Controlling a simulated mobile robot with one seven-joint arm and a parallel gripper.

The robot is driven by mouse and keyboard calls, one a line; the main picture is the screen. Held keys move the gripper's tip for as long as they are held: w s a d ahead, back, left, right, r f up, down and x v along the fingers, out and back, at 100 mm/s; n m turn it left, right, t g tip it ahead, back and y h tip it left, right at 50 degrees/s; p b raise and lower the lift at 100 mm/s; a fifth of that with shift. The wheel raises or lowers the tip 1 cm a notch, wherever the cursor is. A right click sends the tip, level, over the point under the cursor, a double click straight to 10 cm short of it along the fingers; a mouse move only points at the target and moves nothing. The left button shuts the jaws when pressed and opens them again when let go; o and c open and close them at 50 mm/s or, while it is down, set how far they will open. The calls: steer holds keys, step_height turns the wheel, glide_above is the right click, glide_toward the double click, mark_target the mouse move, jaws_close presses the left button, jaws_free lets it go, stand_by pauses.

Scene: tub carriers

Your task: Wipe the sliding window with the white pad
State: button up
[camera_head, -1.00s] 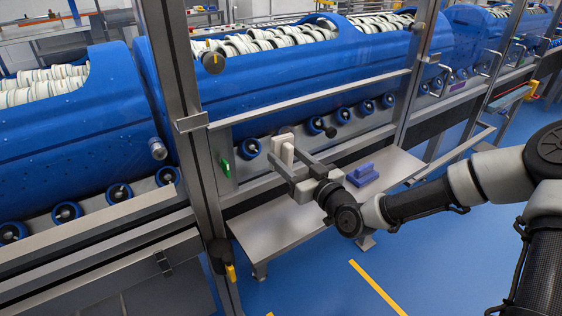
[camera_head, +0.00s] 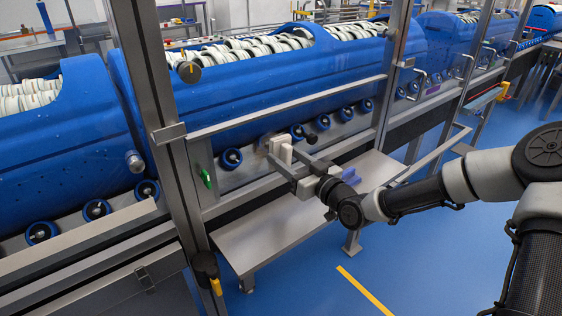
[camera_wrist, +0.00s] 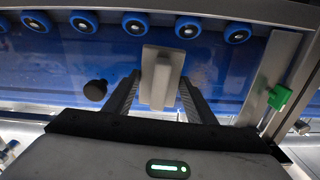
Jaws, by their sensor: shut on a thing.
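The white pad (camera_head: 283,150) is a pale block with a wider flat face plate. My gripper (camera_head: 290,162) is shut on it, and the fingers stand on both sides of the pad's grip in the wrist view (camera_wrist: 158,95). The sliding window (camera_wrist: 232,75) appears to be the clear pane in front of the blue machine; faint smudges show on it in the wrist view. The pad's face points to the pane, left of a black knob (camera_head: 310,137). I cannot tell whether pad and pane touch.
A green latch (camera_head: 206,178) sits on the frame to the left. A steel post (camera_head: 160,100) and a rail (camera_head: 290,105) border the area. Blue floor is open at right.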

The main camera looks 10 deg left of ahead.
steer(key=shift+w+d, duration=0.6)
steer(key=shift+w, duration=0.2)
